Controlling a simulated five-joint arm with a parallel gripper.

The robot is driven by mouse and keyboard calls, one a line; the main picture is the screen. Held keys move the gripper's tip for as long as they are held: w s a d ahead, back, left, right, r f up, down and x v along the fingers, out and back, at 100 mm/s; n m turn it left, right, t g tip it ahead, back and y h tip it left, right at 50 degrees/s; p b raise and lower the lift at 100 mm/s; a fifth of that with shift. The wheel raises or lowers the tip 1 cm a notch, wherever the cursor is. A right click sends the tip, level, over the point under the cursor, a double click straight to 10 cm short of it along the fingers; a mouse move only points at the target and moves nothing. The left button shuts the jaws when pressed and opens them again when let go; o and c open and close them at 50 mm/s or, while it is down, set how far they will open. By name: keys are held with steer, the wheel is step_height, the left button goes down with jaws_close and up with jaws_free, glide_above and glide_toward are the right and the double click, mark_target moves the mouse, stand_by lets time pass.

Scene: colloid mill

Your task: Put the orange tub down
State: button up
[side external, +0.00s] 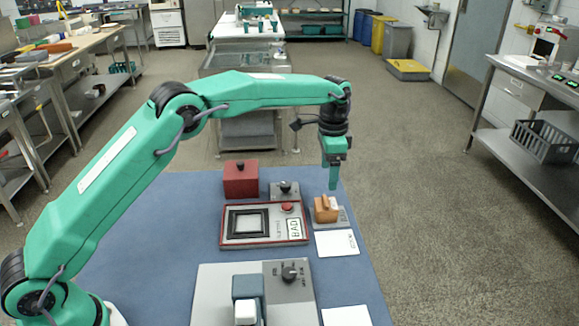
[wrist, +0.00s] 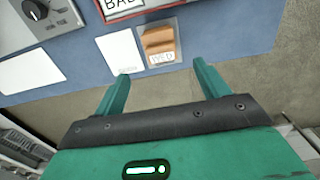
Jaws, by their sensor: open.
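The orange tub (side external: 325,211) stands upright on a small grey plate (side external: 344,217) near the right edge of the blue mat. In the wrist view the tub (wrist: 157,41) sits on the plate, whose label reads WED (wrist: 162,58). My gripper (side external: 333,187) hangs pointing down, just above and behind the tub in the side view. In the wrist view my gripper (wrist: 161,71) has its two fingers wide apart with nothing between the tips. The tub lies beyond the fingertips, apart from them.
A red-framed panel marked BAD (side external: 305,240) lies left of the tub. A red lidded box (side external: 240,182) and a small knobbed block (side external: 276,195) stand behind it. A white card (side external: 337,244) lies in front of the tub. A grey knobbed unit (side external: 212,285) is nearer.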

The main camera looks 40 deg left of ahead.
steer(key=shift+r, duration=0.2)
stand_by(0.5)
steer(key=s+a+r+n+t, duration=0.15)
steer(key=s+a+r, duration=0.25)
steer(key=s+r, duration=0.4)
steer(key=s+a+r+n+t, duration=0.1)
steer(key=s+a+r+n, duration=0.25)
steer(key=s+r, duration=0.4)
steer(key=s+a+f+n+t, duration=0.1)
steer(key=s+a+f+n, duration=0.1)
steer(key=s, duration=0.9)
steer(key=s+a+f+n+t, duration=0.2)
steer(key=s+a, duration=0.1)
steer(key=s, duration=0.8)
steer(key=shift+s+f, duration=0.25)
steer(key=shift+s, duration=0.1)
